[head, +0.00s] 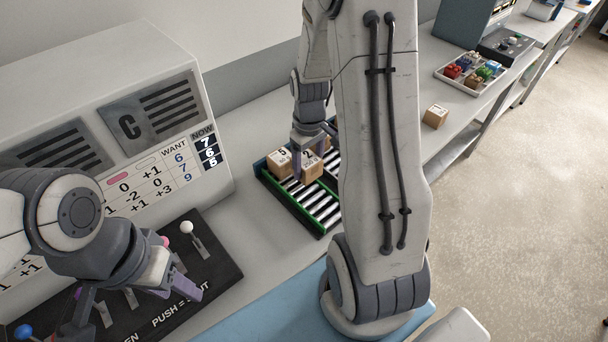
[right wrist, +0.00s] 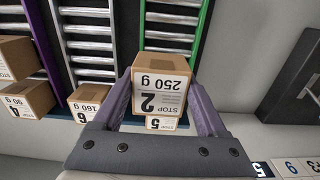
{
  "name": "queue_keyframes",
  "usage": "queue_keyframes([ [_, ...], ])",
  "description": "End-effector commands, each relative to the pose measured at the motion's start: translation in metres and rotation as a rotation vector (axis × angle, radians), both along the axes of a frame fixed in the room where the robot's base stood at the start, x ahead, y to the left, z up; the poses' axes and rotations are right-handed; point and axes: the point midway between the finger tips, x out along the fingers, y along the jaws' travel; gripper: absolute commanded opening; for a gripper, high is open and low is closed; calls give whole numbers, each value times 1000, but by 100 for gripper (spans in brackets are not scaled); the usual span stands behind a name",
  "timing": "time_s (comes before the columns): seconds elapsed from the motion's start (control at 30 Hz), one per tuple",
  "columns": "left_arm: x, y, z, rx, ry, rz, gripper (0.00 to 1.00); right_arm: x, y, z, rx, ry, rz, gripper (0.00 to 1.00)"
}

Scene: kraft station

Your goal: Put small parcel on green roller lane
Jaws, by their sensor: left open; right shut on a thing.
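My right gripper (head: 311,152) is shut on a brown parcel (head: 313,168). In the right wrist view, this parcel (right wrist: 163,85) sits between both fingers and its label reads STOP 2, 250 g. It is over the near end of the roller lane with the green rail (right wrist: 203,35); I cannot tell whether it touches the rollers. The green rail also shows in the head view (head: 288,205). A parcel marked 5 (right wrist: 162,122) shows partly below the held one. My left gripper (head: 185,287) is open and empty above the lever panel.
Other parcels marked 6 (right wrist: 88,104) and 4 (right wrist: 28,101) are at the other lanes' ends. Another parcel (head: 435,116) stands alone on the bench. A tray of coloured items (head: 478,72) is farther back. The console (head: 120,120) rises on the left.

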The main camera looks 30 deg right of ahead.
Motion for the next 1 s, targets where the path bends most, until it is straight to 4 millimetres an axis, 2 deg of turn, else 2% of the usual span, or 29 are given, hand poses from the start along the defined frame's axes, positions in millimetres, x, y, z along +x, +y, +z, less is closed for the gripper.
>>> queue_keyframes([
  [0.13, 0, 0, 3, 0, 0, 0, 50, 1, 13, -7, 0, 0, 1, 2],
  [0.43, 0, 0, 11, 0, 0, 1, 50, 0, 14, -43, 1, 3, -1, 2],
  [0.87, 0, 0, 7, 0, 0, 1, 50, 1, 13, -52, -1, -1, -1, 2],
  [0.9, 0, 0, 8, 0, 0, 1, 50, 1, 13, -52, 0, -1, -1, 82],
  [0.93, 0, 0, 8, 0, 0, 1, 50, 1, 13, -51, 0, -1, -1, 94],
  [0.97, 0, 0, 8, 0, 0, 0, 50, 1, 13, -51, 0, 0, -1, 100],
  [1.0, 0, 0, 8, 0, 0, 0, 50, 1, 13, -51, 0, 0, -1, 100],
])
